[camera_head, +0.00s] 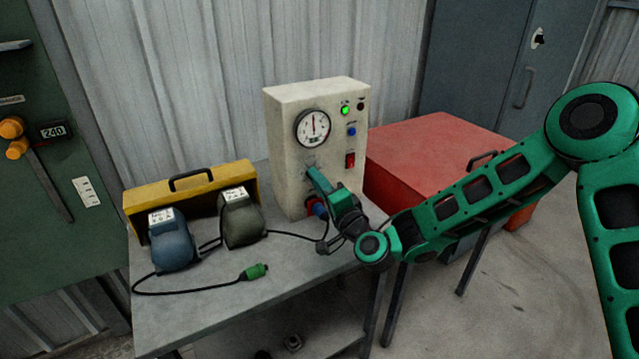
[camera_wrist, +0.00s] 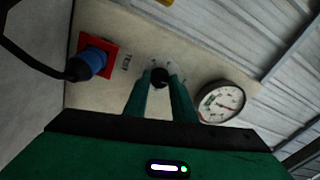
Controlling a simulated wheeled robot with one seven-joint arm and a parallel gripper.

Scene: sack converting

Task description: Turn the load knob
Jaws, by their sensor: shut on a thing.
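The load knob (camera_wrist: 160,76) is a small dark round knob on the front of a cream control box (camera_head: 288,179). In the wrist view it sits between the two green fingertips of my gripper (camera_wrist: 159,84), with a printed scale around it. My gripper (camera_head: 312,172) is shut on the knob. In the head view the fingers hide the knob. A round dial gauge (camera_head: 313,128) is above the knob on the same panel, and its needle points about straight up. The gauge also shows in the wrist view (camera_wrist: 221,102).
A blue plug in a red socket (camera_wrist: 92,62) is below the knob, with a dark cable. A yellow toolbox (camera_head: 190,182), two bagged weights and a green connector (camera_head: 254,271) are on the grey table (camera_head: 215,300).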

